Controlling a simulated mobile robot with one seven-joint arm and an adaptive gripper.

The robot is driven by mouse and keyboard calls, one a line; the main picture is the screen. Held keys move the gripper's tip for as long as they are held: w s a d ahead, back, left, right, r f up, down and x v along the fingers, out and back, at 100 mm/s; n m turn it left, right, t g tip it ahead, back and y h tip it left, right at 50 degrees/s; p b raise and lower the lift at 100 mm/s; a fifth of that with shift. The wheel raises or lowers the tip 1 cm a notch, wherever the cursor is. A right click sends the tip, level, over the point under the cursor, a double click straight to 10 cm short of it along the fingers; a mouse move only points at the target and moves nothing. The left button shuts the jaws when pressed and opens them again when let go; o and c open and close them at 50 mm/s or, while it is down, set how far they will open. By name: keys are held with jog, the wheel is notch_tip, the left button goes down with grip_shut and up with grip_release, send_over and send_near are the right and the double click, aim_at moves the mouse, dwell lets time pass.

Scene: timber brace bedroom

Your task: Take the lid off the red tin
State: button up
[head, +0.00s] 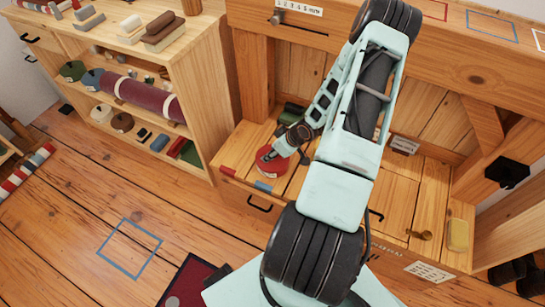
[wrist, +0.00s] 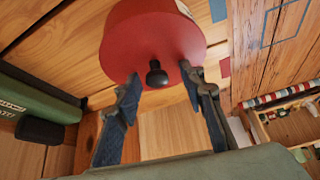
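The red tin (head: 268,164) stands on the low wooden bench top, under the end of my arm. In the wrist view the round red lid (wrist: 150,35) fills the top middle, with a black knob (wrist: 156,73) facing the camera. My gripper (wrist: 161,80) is open, one finger on each side of the knob, with gaps between the fingers and the knob. In the head view my gripper (head: 284,147) is over the tin and hides part of it. I cannot tell where lid and tin body meet.
A wooden shelf unit (head: 200,120) with rolls and blocks stands left of the bench. A dark green object (wrist: 35,98) lies left of the gripper. A yellow block (head: 457,235) and a brass piece (head: 420,235) are on the bench's right. The floor has a blue square outline (head: 130,249).

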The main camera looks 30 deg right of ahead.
jog(key=shift+s+d+f, duration=0.15)
jog(key=shift+s+f, duration=0.05)
jog(key=shift+f, duration=0.05)
grip_shut()
